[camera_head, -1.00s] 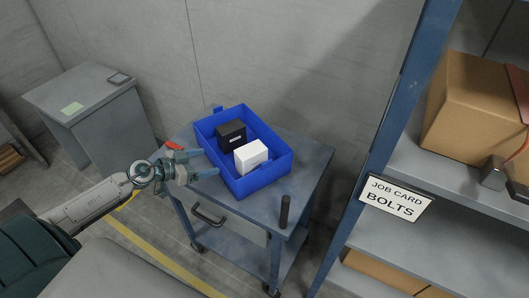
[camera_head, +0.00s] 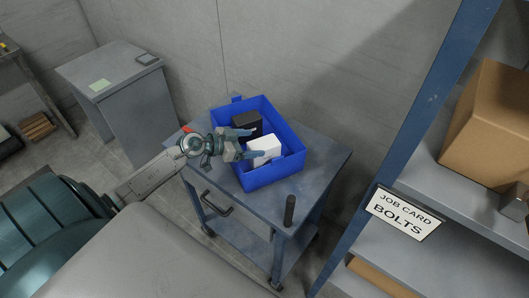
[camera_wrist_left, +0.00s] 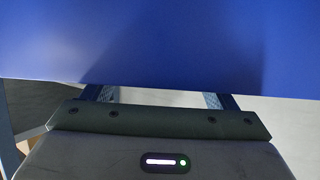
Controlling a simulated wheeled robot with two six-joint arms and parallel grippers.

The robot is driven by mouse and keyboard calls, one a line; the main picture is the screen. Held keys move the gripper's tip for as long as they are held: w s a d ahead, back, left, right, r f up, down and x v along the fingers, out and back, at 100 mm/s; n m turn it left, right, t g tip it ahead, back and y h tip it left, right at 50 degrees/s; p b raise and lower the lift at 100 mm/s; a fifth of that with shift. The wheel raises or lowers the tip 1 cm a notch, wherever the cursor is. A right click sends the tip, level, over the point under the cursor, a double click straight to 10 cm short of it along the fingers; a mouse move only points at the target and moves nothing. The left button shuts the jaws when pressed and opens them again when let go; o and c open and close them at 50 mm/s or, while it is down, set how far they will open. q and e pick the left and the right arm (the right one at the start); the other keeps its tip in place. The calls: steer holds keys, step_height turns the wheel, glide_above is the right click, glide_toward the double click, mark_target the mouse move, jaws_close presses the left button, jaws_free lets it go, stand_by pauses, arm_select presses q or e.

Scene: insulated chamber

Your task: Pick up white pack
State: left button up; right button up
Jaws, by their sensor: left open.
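The white pack (camera_head: 268,147) sits in the blue bin (camera_head: 270,177), beside a black pack (camera_head: 247,123). My left gripper (camera_head: 258,144) is open with its fingers over the bin's left side, pointing at the white pack. One finger overlaps part of the white pack in the head view. I cannot tell whether it touches the pack. In the left wrist view, the blue bin wall (camera_wrist_left: 170,45) fills the upper part and hides the fingertips and the packs. My right gripper is not in view.
The bin stands on a grey cart (camera_head: 318,160) with a black cylinder (camera_head: 289,210) upright near its front edge. A small red item (camera_head: 187,130) lies at the cart's left. Blue-posted shelving (camera_head: 400,150) with a cardboard box (camera_head: 490,125) stands at the right.

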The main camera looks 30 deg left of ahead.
mark_target(263, 143)
arm_select(q)
steer(key=shift+w+d+f, duration=0.1)
steer(key=shift+w+d, duration=0.2)
steer(key=shift+d, duration=0.1)
steer(key=p+x, duration=0.1)
steer(key=x, duration=0.3)
steer(key=shift+d, duration=0.2)
steer(key=c, duration=1.1)
